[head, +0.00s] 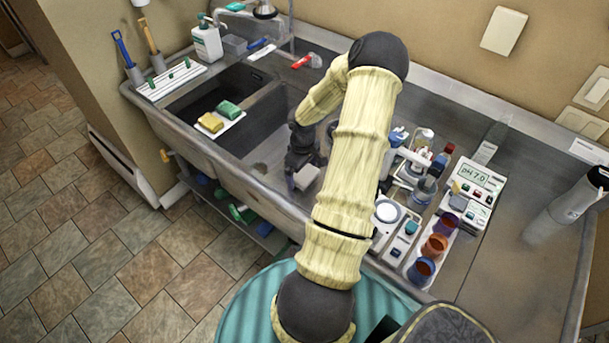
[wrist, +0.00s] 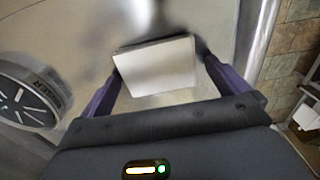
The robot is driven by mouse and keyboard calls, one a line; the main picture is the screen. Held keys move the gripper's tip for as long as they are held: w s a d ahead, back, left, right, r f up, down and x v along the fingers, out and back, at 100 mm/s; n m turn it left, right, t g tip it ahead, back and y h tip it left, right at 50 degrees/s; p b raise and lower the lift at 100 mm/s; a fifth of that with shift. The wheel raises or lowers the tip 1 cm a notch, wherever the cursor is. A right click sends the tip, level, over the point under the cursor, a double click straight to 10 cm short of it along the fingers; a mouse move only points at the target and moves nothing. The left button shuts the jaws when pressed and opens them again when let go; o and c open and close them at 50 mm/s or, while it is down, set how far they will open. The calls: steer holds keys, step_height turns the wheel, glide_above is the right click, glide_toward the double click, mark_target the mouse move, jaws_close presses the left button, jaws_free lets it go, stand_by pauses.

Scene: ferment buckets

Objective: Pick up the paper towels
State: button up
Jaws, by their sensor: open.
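A white, flat-faced block that looks like the paper towels (wrist: 155,70) lies between the two purple fingers of my gripper (wrist: 162,72) in the wrist view. The fingers stand apart on its left and right sides. I cannot tell whether either finger touches it. In the head view my gripper (head: 298,172) points down at the front of the sink area. The pale block (head: 307,181) shows beside it there, partly hidden by the gripper and arm.
A sink basin (head: 225,90) with a yellow and a green sponge lies to the left. Bottles, a pH meter (head: 475,186) and coloured cups (head: 434,247) crowd the counter right of my arm. A round dial (wrist: 28,100) is left of my gripper in the wrist view.

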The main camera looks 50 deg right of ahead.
mark_target(303, 172)
steer(key=shift+c, duration=0.2)
steer(key=c, duration=0.9)
steer(key=shift+o, duration=0.2)
steer(key=shift+r, duration=0.1)
step_height(303, 172, up, 10)
steer(key=b, duration=0.1)
steer(key=o, duration=0.4)
steer(key=c, duration=0.3)
steer(key=shift+c, duration=0.2)
